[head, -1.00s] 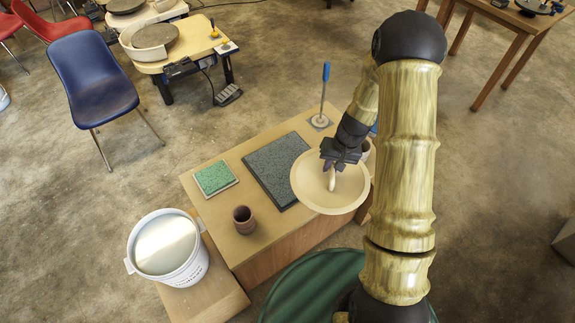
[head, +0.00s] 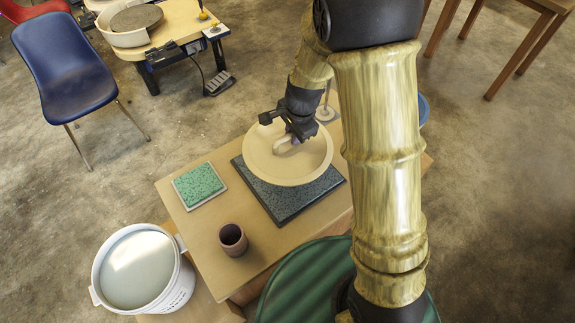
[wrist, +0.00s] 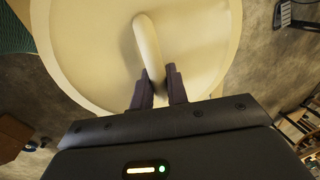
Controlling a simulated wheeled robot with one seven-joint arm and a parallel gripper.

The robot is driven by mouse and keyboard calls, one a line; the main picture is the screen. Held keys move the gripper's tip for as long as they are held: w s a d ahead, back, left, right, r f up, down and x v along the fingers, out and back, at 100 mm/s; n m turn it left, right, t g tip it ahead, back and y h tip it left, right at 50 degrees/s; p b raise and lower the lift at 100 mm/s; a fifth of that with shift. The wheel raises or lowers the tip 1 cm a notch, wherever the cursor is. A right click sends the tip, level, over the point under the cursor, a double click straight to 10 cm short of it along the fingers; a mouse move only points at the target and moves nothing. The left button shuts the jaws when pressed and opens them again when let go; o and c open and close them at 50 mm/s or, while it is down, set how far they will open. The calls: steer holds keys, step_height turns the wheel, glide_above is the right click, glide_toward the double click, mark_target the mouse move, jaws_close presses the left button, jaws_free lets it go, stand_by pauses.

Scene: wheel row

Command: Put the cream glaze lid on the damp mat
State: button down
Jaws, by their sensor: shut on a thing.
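The cream glaze lid (head: 268,166) is a wide round disc with a raised loop handle. My gripper (head: 292,138) is shut on its handle. The damp mat (head: 290,210) is a dark grey speckled rectangle on the wooden table. The lid is over the mat and hides much of it. I cannot tell whether the lid touches the mat or hangs just above it.
A green speckled tile (head: 199,186) and a brown cup (head: 233,239) stand on the table (head: 196,224) left of the mat. A white bucket (head: 140,270) stands at the lower left. A stand with an upright rod (head: 326,112) is behind the lid.

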mark_target(291, 149)
steer(key=shift+s+r, duration=0.1)
steer(key=f+b, duration=0.1)
steer(key=f, duration=0.5)
steer(key=shift+w+f, duration=0.2)
steer(key=shift+s+a, duration=0.15)
steer(key=shift+s, duration=0.1)
steer(key=shift+d+f+b, duration=0.2)
steer(key=shift+f+b, duration=0.2)
steer(key=shift+f, duration=1.45)
steer(key=shift+a, duration=0.1)
steer(key=c, duration=1.4)
jaws_free()
steer(key=shift+f, duration=0.1)
